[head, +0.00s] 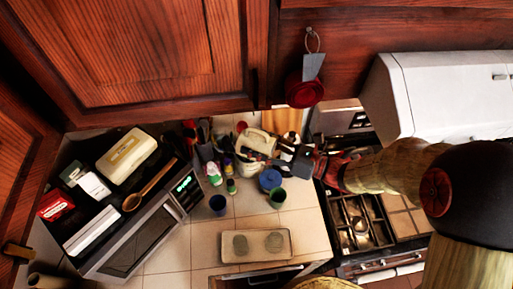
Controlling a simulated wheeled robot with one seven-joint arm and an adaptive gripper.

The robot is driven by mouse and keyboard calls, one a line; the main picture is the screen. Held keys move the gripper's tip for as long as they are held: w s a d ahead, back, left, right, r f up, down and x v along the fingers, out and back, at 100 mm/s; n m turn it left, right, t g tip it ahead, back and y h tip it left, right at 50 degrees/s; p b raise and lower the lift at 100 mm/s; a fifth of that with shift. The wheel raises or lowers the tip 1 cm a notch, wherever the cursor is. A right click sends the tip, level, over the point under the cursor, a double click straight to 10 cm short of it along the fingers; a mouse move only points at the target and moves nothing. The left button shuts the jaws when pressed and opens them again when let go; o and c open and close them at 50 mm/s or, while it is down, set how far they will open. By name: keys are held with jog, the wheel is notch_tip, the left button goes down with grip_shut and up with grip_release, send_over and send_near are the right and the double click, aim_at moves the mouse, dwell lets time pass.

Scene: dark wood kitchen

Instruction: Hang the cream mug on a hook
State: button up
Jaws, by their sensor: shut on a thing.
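My gripper (284,157) reaches in from the right over the counter, with its grey fingers pointing left. It is shut on the cream mug (257,141), which is held above the back of the counter. The fingers hide part of the mug's right side, and the exact grip point is too small to make out. A red round item (305,92) hangs below the upper cabinet, with a grey tag-like piece (312,66) and a ring above it. I cannot clearly make out a free hook.
A microwave (140,240) with boxes and a wooden spoon on top stands at the left. Blue cups, a green cup (277,198) and bottles crowd the counter below the gripper. A tray (256,258) lies in front. Upper cabinets (140,50) and a white hood (440,95) bound the space above.

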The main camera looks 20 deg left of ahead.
jog(key=w+a+f+b, duration=0.1)
jog(key=w+a+b, duration=0.1)
jog(key=w+a, duration=0.2)
jog(key=shift+w, duration=1.7)
jog(key=shift+f, duration=0.1)
jog(key=o, duration=1.5)
jog(key=shift+c, duration=0.2)
jog(key=shift+o, duration=0.4)
jog(key=shift+d, duration=0.1)
